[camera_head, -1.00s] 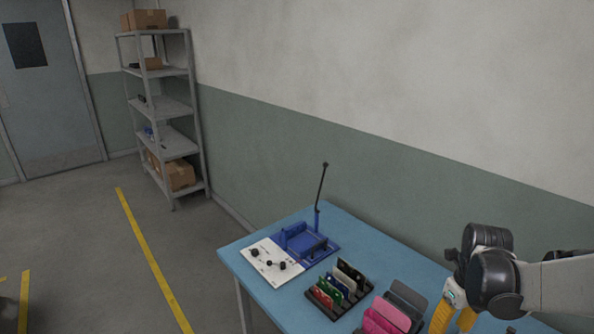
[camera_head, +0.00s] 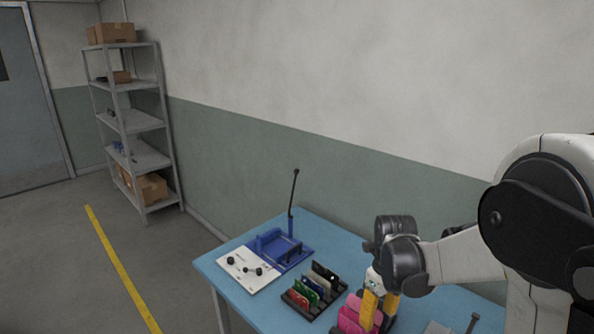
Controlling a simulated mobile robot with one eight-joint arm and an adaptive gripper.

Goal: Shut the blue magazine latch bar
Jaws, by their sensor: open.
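The blue magazine fixture (camera_head: 270,247) sits at the back left of the blue table. A thin dark latch bar (camera_head: 293,195) stands nearly upright from the fixture's back edge, raised clear of the blue body. My gripper (camera_head: 376,312), with yellow fingers, points down at the right of the fixture, over the pink pieces. It is open, and no object shows held in it. Its fingertips are close to the pink pieces; I cannot tell whether they touch.
Pink pieces (camera_head: 348,320) are partly hidden by my gripper. The wall runs behind the table (camera_head: 215,262); a grey shelf (camera_head: 143,158) stands at the far left.

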